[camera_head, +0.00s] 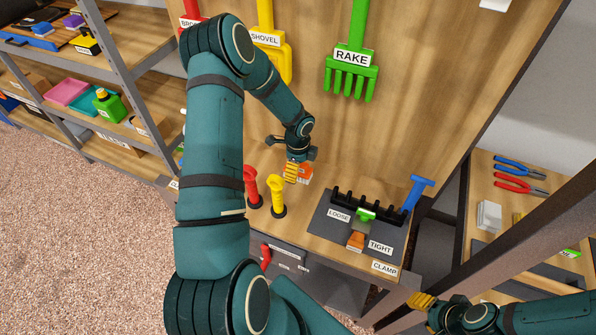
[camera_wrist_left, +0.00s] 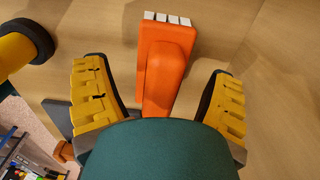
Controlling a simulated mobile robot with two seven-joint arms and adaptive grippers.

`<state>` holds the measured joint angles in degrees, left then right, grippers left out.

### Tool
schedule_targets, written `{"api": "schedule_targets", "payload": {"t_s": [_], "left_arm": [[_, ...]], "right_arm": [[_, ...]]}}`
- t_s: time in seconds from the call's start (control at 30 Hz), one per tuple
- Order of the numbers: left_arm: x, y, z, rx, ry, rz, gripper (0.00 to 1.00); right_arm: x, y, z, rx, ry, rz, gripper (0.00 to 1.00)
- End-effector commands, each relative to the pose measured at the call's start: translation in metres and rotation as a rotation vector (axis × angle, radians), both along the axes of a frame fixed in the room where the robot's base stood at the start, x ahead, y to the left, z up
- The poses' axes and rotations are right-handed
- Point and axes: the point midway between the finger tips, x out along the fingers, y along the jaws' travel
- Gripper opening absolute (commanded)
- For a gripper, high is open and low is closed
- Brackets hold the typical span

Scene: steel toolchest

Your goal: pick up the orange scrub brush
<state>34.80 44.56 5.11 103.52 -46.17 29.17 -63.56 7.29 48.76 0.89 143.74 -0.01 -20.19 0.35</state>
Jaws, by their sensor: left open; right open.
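The orange scrub brush (camera_head: 306,173) stands on the toolchest top near the back panel, partly hidden by my left gripper (camera_head: 293,171) in the head view. In the left wrist view the brush (camera_wrist_left: 168,62) has an orange body with a row of white bristles at its far end. The yellow-padded fingers of my left gripper (camera_wrist_left: 157,78) are open on either side of it, with a gap on both sides. My right gripper (camera_head: 428,303) is open at the lower right, away from the brush; only its yellow finger shows clearly.
Red (camera_head: 253,188) and yellow (camera_head: 277,196) upright handles stand just left of the brush. A dark clamp board (camera_head: 321,225) with a black rack lies to the right. A green rake (camera_head: 352,70) and yellow shovel hang on the panel behind.

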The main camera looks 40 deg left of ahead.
Motion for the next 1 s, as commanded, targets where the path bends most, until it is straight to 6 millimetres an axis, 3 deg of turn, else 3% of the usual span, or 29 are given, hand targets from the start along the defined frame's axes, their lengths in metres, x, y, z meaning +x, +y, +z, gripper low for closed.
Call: {"api": "schedule_targets", "payload": {"t_s": [0.13,0.37,0.4,0.47,0.6,0.63,0.87,1.0], "left_arm": [[-0.001,0.0,-0.022,0.0,0.001,0.001,0.84],[0.0,0.0,-0.024,0.0,0.0,0.001,0.84],[0.0,0.0,-0.024,0.0,0.0,0.001,0.8],[0.0,0.0,-0.024,0.0,0.0,0.0,0.59],[0.0,0.0,-0.024,0.0,0.0,0.0,0.1],[0.0,0.0,-0.024,0.0,0.0,0.0,0.06],[0.0,0.0,-0.023,0.0,-0.001,0.0,0.06],[0.001,0.001,-0.013,0.002,-0.004,0.0,0.06]], "right_arm": [[-0.002,0.0,-0.005,0.0,0.003,0.002,0.47],[-0.002,0.0,-0.005,0.0,0.004,0.003,0.47],[-0.002,0.0,-0.005,0.0,0.004,0.003,0.47],[-0.002,0.0,-0.005,0.0,0.004,0.003,0.47],[-0.002,0.0,-0.005,0.0,0.004,0.003,0.47],[-0.002,0.0,-0.005,0.0,0.004,0.003,0.47],[-0.002,0.0,-0.005,0.0,0.004,0.003,0.47],[-0.001,0.0,-0.002,0.0,0.002,0.002,0.47]]}}
